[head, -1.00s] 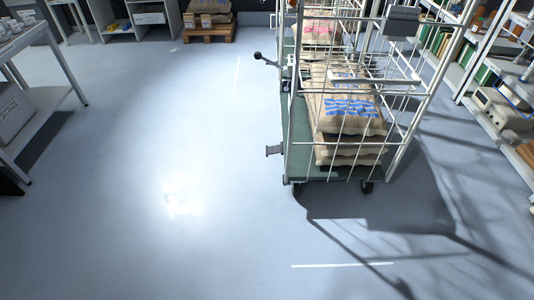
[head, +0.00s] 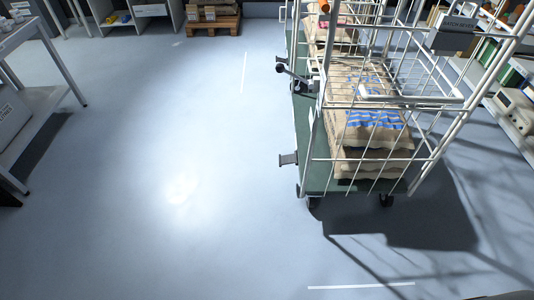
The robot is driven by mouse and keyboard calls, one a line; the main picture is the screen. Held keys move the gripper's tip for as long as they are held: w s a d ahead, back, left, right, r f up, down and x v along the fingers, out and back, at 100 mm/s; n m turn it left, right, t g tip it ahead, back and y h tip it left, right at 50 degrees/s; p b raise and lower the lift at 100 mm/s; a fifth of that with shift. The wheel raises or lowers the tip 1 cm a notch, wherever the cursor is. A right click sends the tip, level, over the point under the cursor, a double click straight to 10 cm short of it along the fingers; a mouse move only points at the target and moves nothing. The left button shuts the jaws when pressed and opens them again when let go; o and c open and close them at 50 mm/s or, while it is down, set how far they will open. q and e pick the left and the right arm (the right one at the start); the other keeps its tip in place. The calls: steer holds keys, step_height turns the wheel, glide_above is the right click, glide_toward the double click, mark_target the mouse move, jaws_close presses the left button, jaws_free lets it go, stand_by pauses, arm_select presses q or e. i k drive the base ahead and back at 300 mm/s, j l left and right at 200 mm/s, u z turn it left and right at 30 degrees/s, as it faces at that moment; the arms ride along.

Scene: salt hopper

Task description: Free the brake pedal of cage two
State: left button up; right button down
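A white wire roll cage (head: 365,110) with a green base stands right of centre, loaded with stacked sacks (head: 378,125) with blue stripes. A grey pedal (head: 288,158) sticks out to the left from its base near the front corner. A lever with a dark knob (head: 281,68) sticks out left further back along the row, where more cage bars and another sack show. I cannot tell which cage is cage two, or whether anything blocks a pedal. Neither gripper can be made out; a dark shape at the bottom right edge is too cut off to identify.
Open floor (head: 150,150) lies left of the cages. A white table (head: 50,95) stands at the left edge. A pallet (head: 213,22) with sacks is at the back. Shelving with boxes (head: 515,108) runs along the right. Caster wheels (head: 386,200) sit under the cage.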

mark_target(289, 159)
steer(key=i+j+u, duration=0.15)
steer(key=i, duration=0.6)
steer(key=i+j+u, duration=0.15)
steer(key=i, duration=0.6)
